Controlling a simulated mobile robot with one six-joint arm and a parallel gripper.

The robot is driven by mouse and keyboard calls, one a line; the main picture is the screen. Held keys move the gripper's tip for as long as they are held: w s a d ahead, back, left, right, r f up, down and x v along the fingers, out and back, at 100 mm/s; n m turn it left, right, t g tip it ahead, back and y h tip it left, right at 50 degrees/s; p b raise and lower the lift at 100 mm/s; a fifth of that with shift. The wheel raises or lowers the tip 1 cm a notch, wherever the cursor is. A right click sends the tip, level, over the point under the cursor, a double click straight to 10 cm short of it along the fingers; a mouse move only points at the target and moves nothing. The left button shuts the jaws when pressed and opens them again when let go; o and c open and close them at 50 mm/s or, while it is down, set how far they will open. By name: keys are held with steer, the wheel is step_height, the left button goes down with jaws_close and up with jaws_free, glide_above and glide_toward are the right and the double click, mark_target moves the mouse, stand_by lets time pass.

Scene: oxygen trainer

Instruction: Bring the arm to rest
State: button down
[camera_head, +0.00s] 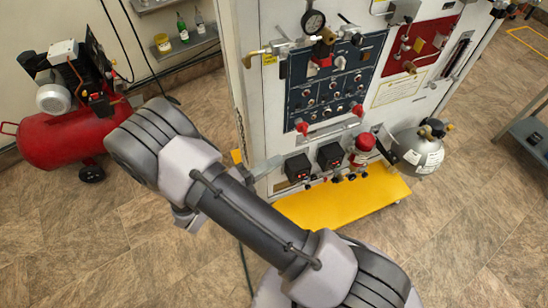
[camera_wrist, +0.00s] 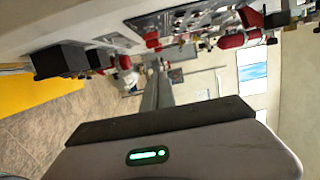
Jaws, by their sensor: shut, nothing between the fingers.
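My arm reaches across the head view from the bottom right towards the upper left, with its bent joint in front of the floor left of the trainer panel. My gripper (camera_wrist: 157,82) shows in the wrist view as a narrow grey pair of fingers, closed together with nothing between them. In the head view the wrist is mostly hidden behind my arm link. The trainer cabinet (camera_head: 284,185) stands close behind the arm. The wrist view shows its panel tilted, with red parts and dark boxes along the top.
A yellow base plate (camera_head: 345,198) lies at the cabinet's foot. A red compressor tank (camera_head: 65,141) stands at left. A silver cylinder (camera_head: 418,152) is right of the panel. A grey bench (camera_head: 530,135) is at the right edge. The tiled floor at lower left is clear.

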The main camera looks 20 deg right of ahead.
steer(key=s+d+r+m+g+y+b, duration=0.25)
steer(key=s+r+m+g+y, duration=0.75)
steer(key=m, duration=1.4)
steer(key=s+a+r+m+t+y, duration=0.4)
steer(key=a+r+m+t+y, duration=0.4)
steer(key=m, duration=1.1)
step_height(320, 180, up, 2)
steer(key=t+y, duration=0.1)
steer(key=t, duration=0.2)
steer(key=shift+b, duration=0.3)
steer(key=shift+a, duration=0.1)
